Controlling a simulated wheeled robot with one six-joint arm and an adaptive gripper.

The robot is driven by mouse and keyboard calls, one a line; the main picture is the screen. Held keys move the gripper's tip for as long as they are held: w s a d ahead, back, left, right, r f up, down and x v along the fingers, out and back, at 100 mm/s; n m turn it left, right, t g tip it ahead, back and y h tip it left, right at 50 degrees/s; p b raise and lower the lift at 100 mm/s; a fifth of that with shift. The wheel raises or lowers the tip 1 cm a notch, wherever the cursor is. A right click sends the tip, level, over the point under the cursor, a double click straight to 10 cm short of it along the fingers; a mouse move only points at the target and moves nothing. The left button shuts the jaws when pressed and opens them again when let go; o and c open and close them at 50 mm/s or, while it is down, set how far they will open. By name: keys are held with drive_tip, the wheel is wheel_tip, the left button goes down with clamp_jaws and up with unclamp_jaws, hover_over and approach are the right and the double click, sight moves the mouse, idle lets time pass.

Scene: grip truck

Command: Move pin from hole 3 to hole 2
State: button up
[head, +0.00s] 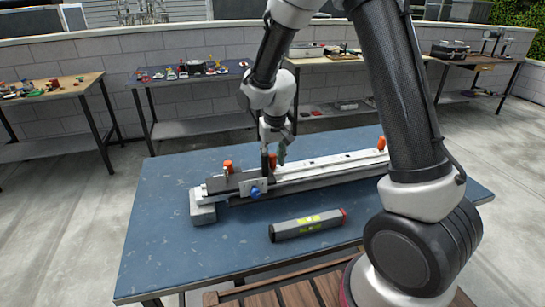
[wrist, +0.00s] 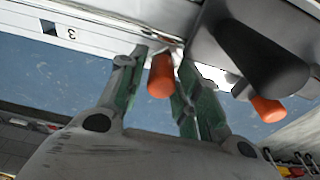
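A rail (head: 320,171) lies across the blue table in the head view. My gripper (head: 275,155) points down over its left part. An orange pin (head: 273,160) stands on the rail there. In the wrist view this pin (wrist: 160,77) shows between the two green-padded fingers of my gripper (wrist: 162,85). The fingers stand apart on either side of it, without a clear grip. A marking "3" (wrist: 71,33) beside a dark square shows on the rail, left of the pin. I cannot tell which hole holds the pin; its base is hidden. Hole 2 is not identifiable.
A second orange pin (head: 228,166) stands at the rail's left end, near a blue knob (head: 255,191). Another orange pin (head: 381,143) is at the right end. A grey tool (head: 308,225) lies in front. The table's front left (head: 170,250) is clear.

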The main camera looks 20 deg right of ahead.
sight(274, 171)
drive_tip(key=shift+s, duration=0.15)
wheel_tip(274, 171, up, 12)
drive_tip(key=s, duration=0.1)
drive_tip(key=shift+s, duration=0.25)
idle(0.3)
drive_tip(key=shift+f, duration=0.1)
drive_tip(key=s+d+r+t, duration=0.1)
drive_tip(key=s+d+r, duration=0.2)
drive_tip(key=s+d, duration=0.2)
drive_tip(key=s+d+r, duration=0.3)
drive_tip(key=s+d, duration=0.1)
drive_tip(key=s, duration=0.8)
drive_tip(key=s+d+r+t, duration=0.1)
drive_tip(key=s+d+r, duration=0.3)
drive_tip(key=s, duration=0.5)
drive_tip(key=shift+s+d+t, duration=0.15)
drive_tip(key=shift+d+t, duration=0.15)
drive_tip(key=shift+d, duration=0.55)
